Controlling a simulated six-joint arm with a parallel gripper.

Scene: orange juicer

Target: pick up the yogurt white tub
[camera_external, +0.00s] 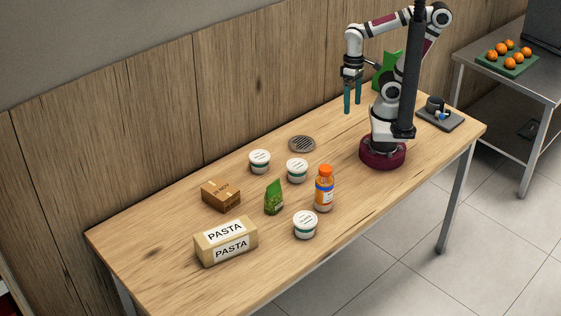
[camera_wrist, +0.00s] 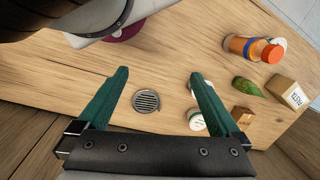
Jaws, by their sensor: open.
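In the wrist view, a tub (camera_wrist: 196,120) shows beside the right finger, which partly hides the tubs there. My gripper (camera_external: 352,108) is open and empty, raised above the table and pointing down, right of and apart from the tubs. Its two green fingers (camera_wrist: 161,74) are spread wide in the wrist view.
A round metal grate (camera_external: 302,144) lies between my gripper and the tubs. An orange-capped bottle (camera_external: 324,188), a green pouch (camera_external: 274,197), a brown box (camera_external: 221,195) and a pasta pack (camera_external: 226,241) stand around the tubs. The table's left end is clear.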

